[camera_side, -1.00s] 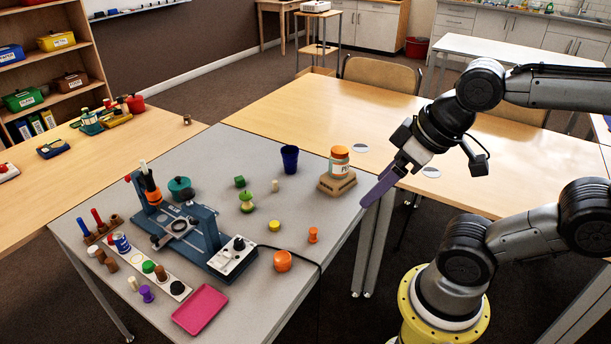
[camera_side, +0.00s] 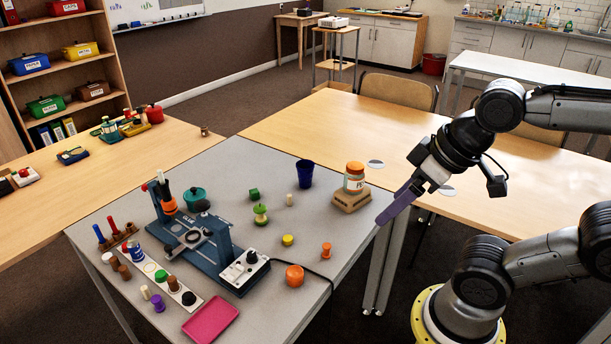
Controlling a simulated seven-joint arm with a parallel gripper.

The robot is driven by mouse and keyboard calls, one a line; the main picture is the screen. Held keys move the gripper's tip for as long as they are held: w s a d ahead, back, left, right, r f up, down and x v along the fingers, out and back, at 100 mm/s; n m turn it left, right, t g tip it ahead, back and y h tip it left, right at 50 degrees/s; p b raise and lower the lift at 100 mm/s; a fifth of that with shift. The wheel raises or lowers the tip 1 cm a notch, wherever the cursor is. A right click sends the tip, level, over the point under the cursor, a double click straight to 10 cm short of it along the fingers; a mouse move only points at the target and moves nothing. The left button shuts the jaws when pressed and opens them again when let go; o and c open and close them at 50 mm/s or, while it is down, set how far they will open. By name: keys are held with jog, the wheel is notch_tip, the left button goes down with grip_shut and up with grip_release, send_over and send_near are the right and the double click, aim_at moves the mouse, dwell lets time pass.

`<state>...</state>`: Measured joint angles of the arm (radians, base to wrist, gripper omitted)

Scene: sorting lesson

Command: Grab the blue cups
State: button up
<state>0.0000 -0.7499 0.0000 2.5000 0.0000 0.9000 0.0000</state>
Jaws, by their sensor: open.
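One blue cup (camera_side: 304,173) stands upright on the grey table (camera_side: 345,232), toward its back edge. I see no second blue cup for certain. My gripper (camera_side: 392,212) has long purple fingers and hangs at the right edge of the grey table, to the right of and nearer than the cup. It is apart from the cup and nothing shows between its fingers. The fingers overlap in this view, so the gap between them is hard to see.
A jar with an orange lid (camera_side: 354,178) sits on a brown block (camera_side: 351,198) between the cup and my gripper. A blue device (camera_side: 210,250), an orange pot (camera_side: 294,275), a pink tray (camera_side: 210,320) and several small pegs stand to the left and front. Bare table lies around the cup.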

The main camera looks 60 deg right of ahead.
jog(key=shift+o, duration=1.4)
